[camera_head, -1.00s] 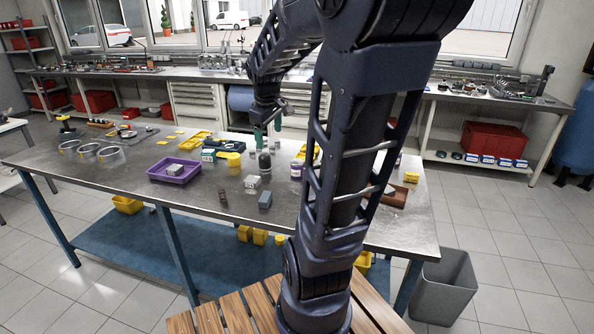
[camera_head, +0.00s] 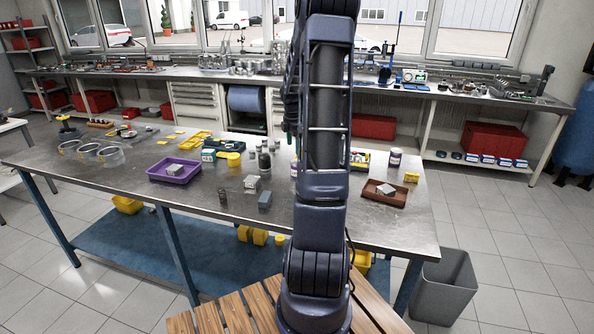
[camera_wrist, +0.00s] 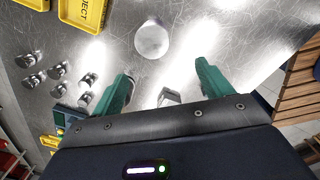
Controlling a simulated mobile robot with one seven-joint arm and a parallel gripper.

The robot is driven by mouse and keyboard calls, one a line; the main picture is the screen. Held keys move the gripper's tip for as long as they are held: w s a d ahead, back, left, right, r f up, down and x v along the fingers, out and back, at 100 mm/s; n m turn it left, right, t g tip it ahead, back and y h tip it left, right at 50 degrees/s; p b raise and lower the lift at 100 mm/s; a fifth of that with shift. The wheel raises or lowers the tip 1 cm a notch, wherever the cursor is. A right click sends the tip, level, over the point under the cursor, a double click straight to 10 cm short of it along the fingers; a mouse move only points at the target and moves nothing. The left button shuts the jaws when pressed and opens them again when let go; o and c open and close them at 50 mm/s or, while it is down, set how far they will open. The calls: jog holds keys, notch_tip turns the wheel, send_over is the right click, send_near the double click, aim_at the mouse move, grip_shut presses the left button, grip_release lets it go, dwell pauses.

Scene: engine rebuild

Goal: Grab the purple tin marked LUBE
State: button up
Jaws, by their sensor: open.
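A pale tin with a purple band (camera_head: 395,157) stands at the back right of the bench in the head view. A similar tin (camera_head: 294,169) stands mid-bench, partly hidden by my arm. Their lettering is too small to read, so I cannot tell which says LUBE. In the wrist view a round pale top (camera_wrist: 152,40) stands beyond the fingertips, apart from them; its side marking is hidden. My gripper (camera_wrist: 165,74) is open, with green fingers spread and nothing held. In the head view it is mostly hidden behind my arm.
A yellow tray with partly visible lettering (camera_wrist: 88,12) and several metal cylinders (camera_wrist: 58,70) lie near my gripper. A purple tray (camera_head: 174,172) sits on the left of the bench, a brown tray (camera_head: 384,194) on the right. The bench's front right is mostly clear.

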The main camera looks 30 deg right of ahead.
jog(key=d+f, duration=0.1)
jog(key=w+d+f+n, duration=0.1)
jog(key=shift+d+f, duration=0.1)
jog(key=shift+f, duration=5.5)
jog(key=c, duration=1.3)
jog(key=shift+o, duration=0.2)
jog(key=shift+r, duration=0.1)
